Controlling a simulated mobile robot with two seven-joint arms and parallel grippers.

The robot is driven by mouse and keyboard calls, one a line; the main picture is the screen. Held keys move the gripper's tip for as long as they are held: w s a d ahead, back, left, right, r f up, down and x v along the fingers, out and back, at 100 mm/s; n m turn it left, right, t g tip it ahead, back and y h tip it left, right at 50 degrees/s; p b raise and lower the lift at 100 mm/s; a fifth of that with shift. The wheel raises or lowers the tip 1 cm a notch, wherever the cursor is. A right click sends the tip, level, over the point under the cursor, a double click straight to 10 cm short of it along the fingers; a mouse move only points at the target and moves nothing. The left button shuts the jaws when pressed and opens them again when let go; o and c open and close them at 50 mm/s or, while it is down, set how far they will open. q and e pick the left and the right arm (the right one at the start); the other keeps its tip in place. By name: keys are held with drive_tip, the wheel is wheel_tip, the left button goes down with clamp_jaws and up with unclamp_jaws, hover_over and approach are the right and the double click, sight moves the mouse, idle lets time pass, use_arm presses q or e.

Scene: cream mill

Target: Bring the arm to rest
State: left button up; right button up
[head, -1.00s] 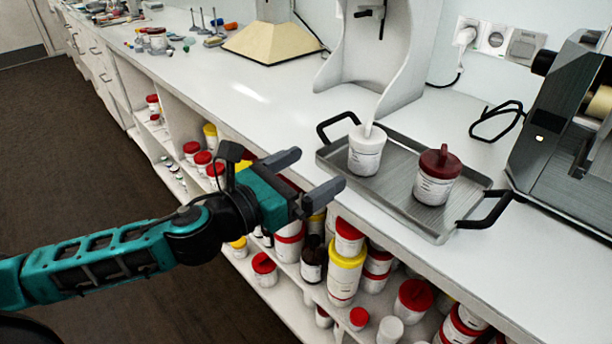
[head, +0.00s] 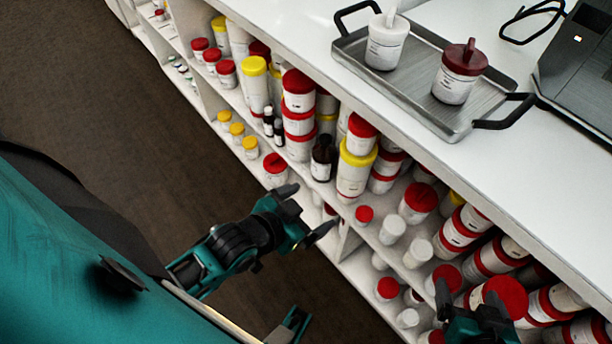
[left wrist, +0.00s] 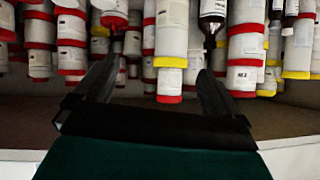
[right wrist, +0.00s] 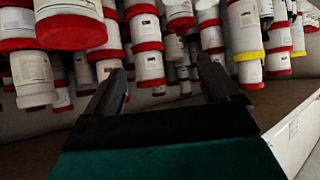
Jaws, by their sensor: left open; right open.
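My left gripper (head: 312,208) is open and empty, out in front of the shelves below the counter in the head view. Its two dark fingers also show apart in the left wrist view (left wrist: 157,80). My right gripper (head: 468,297) is at the bottom right of the head view, in front of the shelved jars and partly cut off by the frame's edge. In the right wrist view (right wrist: 162,80) its fingers are apart with nothing between them. Both wrist views show jars beyond the fingertips, apparently upside down.
The open shelves (head: 340,250) hold many red-, yellow- and white-lidded jars close to both grippers. On the white counter (head: 540,115) a metal tray (head: 420,95) carries a white-lidded jar (head: 385,42) and a dark-red-lidded jar (head: 458,75). The dark floor (head: 130,100) at left is clear.

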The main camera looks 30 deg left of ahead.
use_arm(q)
drive_tip(key=shift+s+d+f+n, duration=0.25)
drive_tip(key=shift+s+f+n, duration=0.2)
drive_tip(key=shift+n, duration=0.35)
drive_tip(key=r+p, duration=0.1)
drive_tip(key=a+r+p, duration=0.1)
drive_tip(key=p, duration=0.1)
drive_tip(key=r+p, duration=0.1)
drive_tip(key=p, duration=0.1)
drive_tip(key=shift+s+a+y, duration=0.25)
drive_tip(key=shift+s+y, duration=0.05)
drive_tip(key=shift+s, duration=0.1)
use_arm(e)
drive_tip(key=d+r, duration=0.1)
drive_tip(key=r, duration=0.1)
drive_tip(key=shift+s+d+r+h, duration=0.35)
drive_tip(key=shift+d+r+h, duration=0.05)
use_arm(q)
drive_tip(key=shift+d, duration=0.1)
use_arm(e)
drive_tip(key=shift+a, duration=0.25)
